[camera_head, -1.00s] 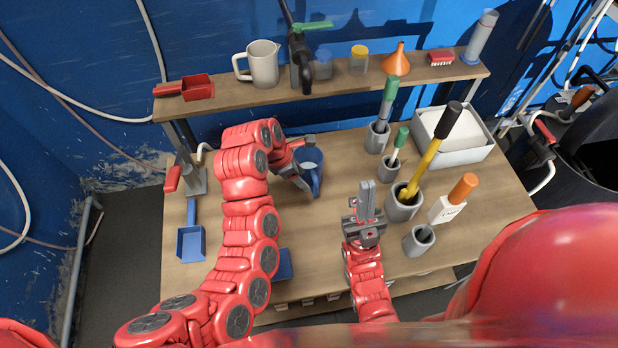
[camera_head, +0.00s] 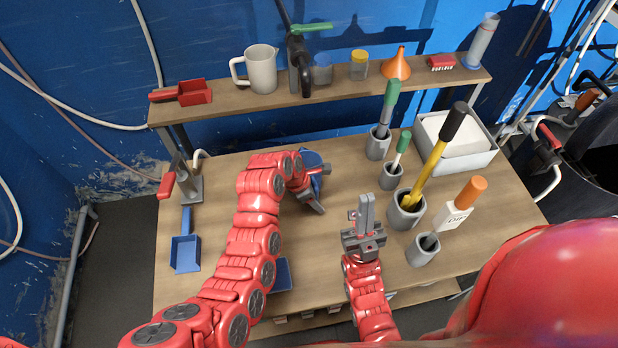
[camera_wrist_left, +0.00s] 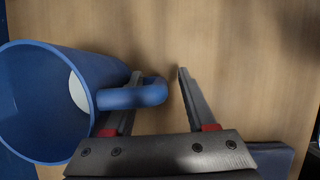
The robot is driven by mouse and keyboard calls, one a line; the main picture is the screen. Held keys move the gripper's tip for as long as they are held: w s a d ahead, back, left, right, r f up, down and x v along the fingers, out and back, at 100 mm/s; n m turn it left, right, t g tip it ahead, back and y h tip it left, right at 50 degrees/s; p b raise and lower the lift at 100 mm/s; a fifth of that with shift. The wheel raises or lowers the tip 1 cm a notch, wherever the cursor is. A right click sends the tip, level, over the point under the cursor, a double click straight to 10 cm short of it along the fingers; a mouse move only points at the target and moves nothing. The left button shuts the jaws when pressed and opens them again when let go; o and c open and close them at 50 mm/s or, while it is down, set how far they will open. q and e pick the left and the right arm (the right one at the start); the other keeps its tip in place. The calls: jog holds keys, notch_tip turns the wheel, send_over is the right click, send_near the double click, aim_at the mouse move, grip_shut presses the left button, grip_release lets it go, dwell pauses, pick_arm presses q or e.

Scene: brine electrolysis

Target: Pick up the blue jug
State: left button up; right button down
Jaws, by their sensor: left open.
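The blue jug (camera_head: 311,158) stands on the workbench, mostly hidden behind my left wrist in the head view. In the left wrist view the jug (camera_wrist_left: 45,110) is at the left, its open mouth facing the camera and a pale patch inside. Its handle (camera_wrist_left: 150,94) reaches into the gap between the fingers of my left gripper (camera_wrist_left: 159,73). My left gripper (camera_head: 320,190) is open, and I cannot tell whether a finger touches the handle. My right gripper (camera_head: 366,212) points up over the front of the bench, its fingers together with nothing visible between them.
Several grey holders with tools, including a yellow-shafted one (camera_head: 430,165), stand right of the jug. A white tray (camera_head: 480,158) is behind them. A blue scoop (camera_head: 186,252) lies at the left. The shelf (camera_head: 225,110) behind bears a grey pitcher (camera_head: 262,70) and an orange funnel (camera_head: 397,68).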

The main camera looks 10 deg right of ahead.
pick_arm(q)
grip_shut()
dwell(1.4)
